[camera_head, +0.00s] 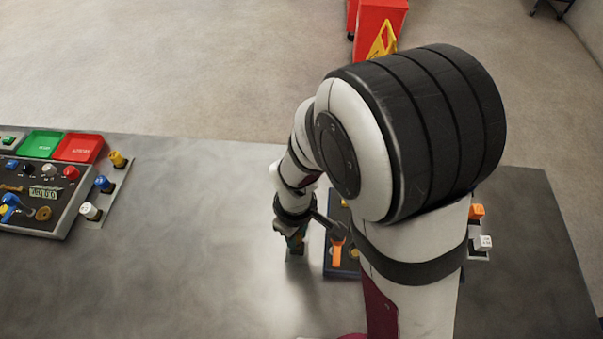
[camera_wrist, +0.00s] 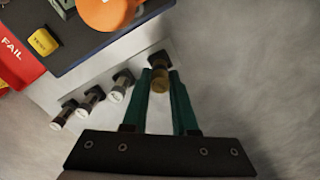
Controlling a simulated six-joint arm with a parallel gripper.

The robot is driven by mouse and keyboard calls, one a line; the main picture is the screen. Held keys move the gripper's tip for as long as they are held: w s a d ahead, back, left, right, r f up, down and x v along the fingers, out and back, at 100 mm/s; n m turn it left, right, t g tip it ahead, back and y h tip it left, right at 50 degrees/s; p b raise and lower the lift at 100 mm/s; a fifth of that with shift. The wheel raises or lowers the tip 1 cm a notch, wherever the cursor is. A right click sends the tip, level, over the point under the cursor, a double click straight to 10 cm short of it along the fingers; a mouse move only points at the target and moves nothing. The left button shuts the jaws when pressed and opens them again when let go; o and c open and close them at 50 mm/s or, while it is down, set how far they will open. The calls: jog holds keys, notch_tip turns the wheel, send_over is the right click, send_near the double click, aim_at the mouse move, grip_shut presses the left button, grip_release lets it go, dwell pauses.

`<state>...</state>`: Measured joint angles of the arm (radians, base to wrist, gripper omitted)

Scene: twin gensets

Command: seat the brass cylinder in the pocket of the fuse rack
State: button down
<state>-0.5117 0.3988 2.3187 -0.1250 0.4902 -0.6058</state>
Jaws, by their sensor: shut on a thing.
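The brass cylinder (camera_wrist: 160,80) is between the two green fingers of my gripper (camera_wrist: 161,82) in the wrist view. My gripper is shut on it. The fuse rack (camera_wrist: 142,66) is a pale strip with a row of dark pockets. Several of these hold grey-capped cylinders. The brass cylinder lines up with the dark pocket (camera_wrist: 158,58) at the right end of the row. I cannot tell whether it is in the pocket or just above it. In the head view my gripper (camera_head: 295,243) is low over the table, and the cylinder cannot be made out.
A dark blue panel with an orange knob (camera_wrist: 106,10), a yellow button (camera_wrist: 43,42) and a red FAIL tray (camera_wrist: 16,56) lies beside the rack. Another control panel (camera_head: 50,215) stands at the table's left. Bare table (camera_head: 190,235) lies between them.

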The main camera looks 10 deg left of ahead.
jog(key=shift+f, duration=1.05)
dwell(1.3)
jog(key=shift+c, duration=1.1)
grip_release()
jog(key=shift+r, duration=3.45)
